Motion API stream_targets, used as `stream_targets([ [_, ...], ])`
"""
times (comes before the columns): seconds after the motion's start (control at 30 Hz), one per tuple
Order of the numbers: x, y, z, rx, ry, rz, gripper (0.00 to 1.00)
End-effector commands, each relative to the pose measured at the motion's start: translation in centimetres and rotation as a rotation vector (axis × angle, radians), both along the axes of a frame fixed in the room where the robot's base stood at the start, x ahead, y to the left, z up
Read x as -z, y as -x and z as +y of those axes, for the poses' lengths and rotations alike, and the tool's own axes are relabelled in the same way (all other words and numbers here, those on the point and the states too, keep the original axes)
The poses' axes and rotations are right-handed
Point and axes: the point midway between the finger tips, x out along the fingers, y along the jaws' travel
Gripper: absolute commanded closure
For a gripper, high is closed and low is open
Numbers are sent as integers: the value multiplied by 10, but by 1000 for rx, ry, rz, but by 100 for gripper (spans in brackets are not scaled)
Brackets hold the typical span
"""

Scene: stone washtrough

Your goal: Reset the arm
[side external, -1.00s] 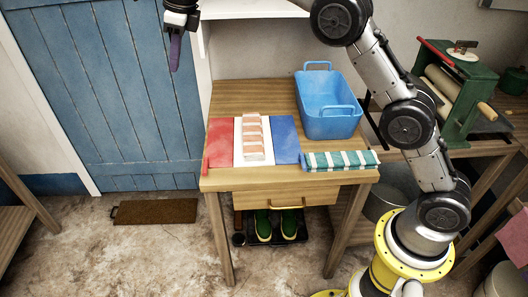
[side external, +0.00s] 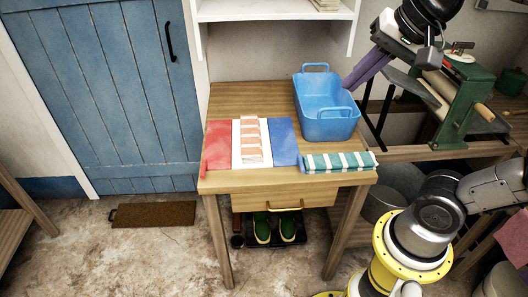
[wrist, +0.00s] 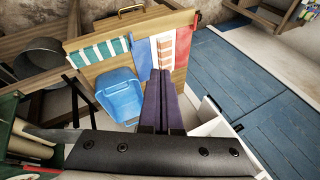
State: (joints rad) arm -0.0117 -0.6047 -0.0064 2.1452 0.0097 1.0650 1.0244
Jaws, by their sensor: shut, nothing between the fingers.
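My gripper (side external: 367,72) has purple fingers and is shut and empty. In the side view it hangs in the air at the upper right, between the blue basin and the green mangle. In the wrist view its fingers (wrist: 162,97) lie side by side, pointing toward the table. My arm's upper part runs out of the frame at the right.
A wooden table (side external: 235,98) carries a blue basin (side external: 327,124), a rolled green-and-white striped cloth (side external: 338,161) and a red, white and blue cloth (side external: 283,140). A green mangle (side external: 467,112) stands at right. A white shelf (side external: 270,10) is above. Open floor lies at left.

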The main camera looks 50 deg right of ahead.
Motion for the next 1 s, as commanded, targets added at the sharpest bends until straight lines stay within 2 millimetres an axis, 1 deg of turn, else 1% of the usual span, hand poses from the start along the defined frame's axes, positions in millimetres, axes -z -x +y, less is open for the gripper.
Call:
stream_targets([
  [0.03, 18, 16, -2, -86, 58, 1, 100],
  [0.1, 41, 32, -3, -223, 145, 8, 100],
  [0.2, 73, 49, -4, -427, 261, 31, 100],
  [0.3, 97, 56, -4, -611, 355, 63, 100],
  [0.4, 102, 55, -5, -748, 434, 57, 100],
  [0.57, 99, 51, -5, -861, 506, 40, 100],
  [1.0, 98, 51, -4, -881, 516, 39, 100],
])
